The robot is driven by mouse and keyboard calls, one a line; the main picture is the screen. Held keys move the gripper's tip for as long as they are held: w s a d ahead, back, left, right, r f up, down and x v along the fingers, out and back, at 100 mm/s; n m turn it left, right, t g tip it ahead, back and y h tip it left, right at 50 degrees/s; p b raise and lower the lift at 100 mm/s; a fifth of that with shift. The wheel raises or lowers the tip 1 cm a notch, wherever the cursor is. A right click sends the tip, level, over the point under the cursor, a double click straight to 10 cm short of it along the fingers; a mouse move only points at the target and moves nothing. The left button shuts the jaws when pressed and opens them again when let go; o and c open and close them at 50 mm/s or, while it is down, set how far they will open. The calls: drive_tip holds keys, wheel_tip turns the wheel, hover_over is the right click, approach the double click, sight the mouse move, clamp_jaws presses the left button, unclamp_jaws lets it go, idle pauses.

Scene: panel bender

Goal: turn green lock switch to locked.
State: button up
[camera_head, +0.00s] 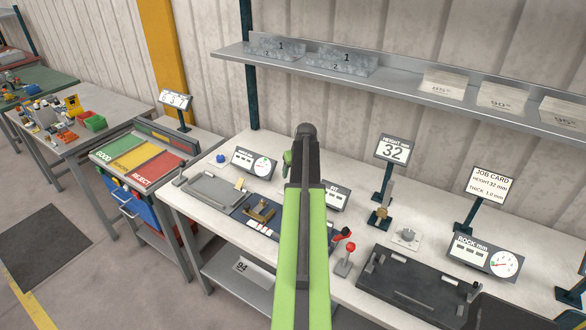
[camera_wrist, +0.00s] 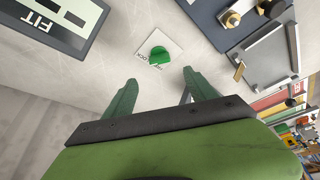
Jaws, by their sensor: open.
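The green lock switch (camera_wrist: 160,56) is a small round green knob on a white square plate (camera_wrist: 147,47) with dark lettering, partly readable as "LOCK", in the wrist view. The plate sits on the pale bench top. My gripper (camera_wrist: 160,88) is open, its two dark green fingers apart, one to each side below the knob in the picture. Nothing is between the fingers, and they do not appear to touch the knob. In the head view my arm covers the middle of the bench, and I cannot make out the switch there.
A "FIT" display (camera_wrist: 42,28) stands near the switch. A dark blue fixture with brass parts (camera_head: 258,210) lies left of my arm. A red-knobbed lever (camera_head: 349,248) and a black plate fixture (camera_head: 415,284) are to the right. A shelf (camera_head: 400,80) runs above the bench.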

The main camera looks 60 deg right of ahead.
drive_tip(key=p+v, duration=0.4)
drive_tip(key=v, duration=0.3)
drive_tip(key=shift+p, duration=0.4)
